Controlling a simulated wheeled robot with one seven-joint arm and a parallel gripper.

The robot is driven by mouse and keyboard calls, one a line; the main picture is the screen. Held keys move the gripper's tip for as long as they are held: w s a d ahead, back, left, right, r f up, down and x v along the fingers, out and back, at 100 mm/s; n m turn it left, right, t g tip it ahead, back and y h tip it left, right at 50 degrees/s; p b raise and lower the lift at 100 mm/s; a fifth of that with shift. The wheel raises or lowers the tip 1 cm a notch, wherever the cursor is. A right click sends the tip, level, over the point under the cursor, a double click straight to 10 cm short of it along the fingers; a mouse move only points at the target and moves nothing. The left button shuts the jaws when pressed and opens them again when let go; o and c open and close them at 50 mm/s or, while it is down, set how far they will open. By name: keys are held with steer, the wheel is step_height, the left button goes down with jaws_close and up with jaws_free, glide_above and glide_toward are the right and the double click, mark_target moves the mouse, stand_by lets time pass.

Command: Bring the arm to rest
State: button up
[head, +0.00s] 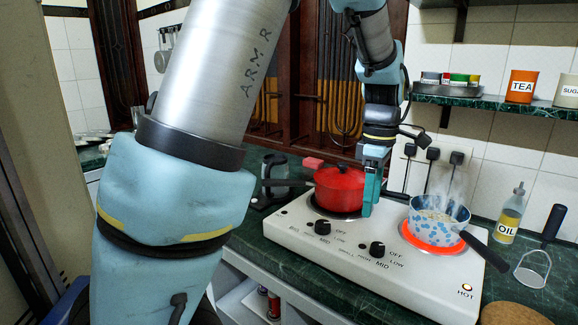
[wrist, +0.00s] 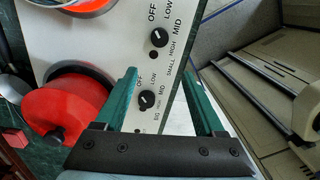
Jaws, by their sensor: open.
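My gripper (head: 371,184) hangs from my arm, fingers down, above the front edge of the white hob (head: 350,258) in the head view. It overlaps the right side of the red pot (head: 338,190) there; I cannot tell if they touch. In the wrist view my gripper (wrist: 158,72) has its two green fingers spread wide with nothing held between them. A black knob (wrist: 147,100) shows beyond the left finger. The red pot (wrist: 58,108) is left of the fingers in that view.
A steaming speckled pan (head: 438,217) sits on a glowing red burner at the right. A shelf (head: 495,100) with tins is above. A drawer or cabinet (wrist: 275,70) is at the right in the wrist view.

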steer(key=s+a+f+m, duration=0.1)
steer(key=a+m, duration=0.3)
steer(key=a, duration=0.5)
steer(key=a+f+m+t, duration=0.1)
steer(key=a+m, duration=0.3)
steer(key=a, duration=0.6)
steer(key=s+a+f+m+t, duration=0.1)
steer(key=a+f+m, duration=0.2)
steer(key=a, duration=0.7)
steer(key=shift+s+f+m, duration=0.3)
steer(key=shift+s+m, duration=0.05)
steer(key=shift+m, duration=0.15)
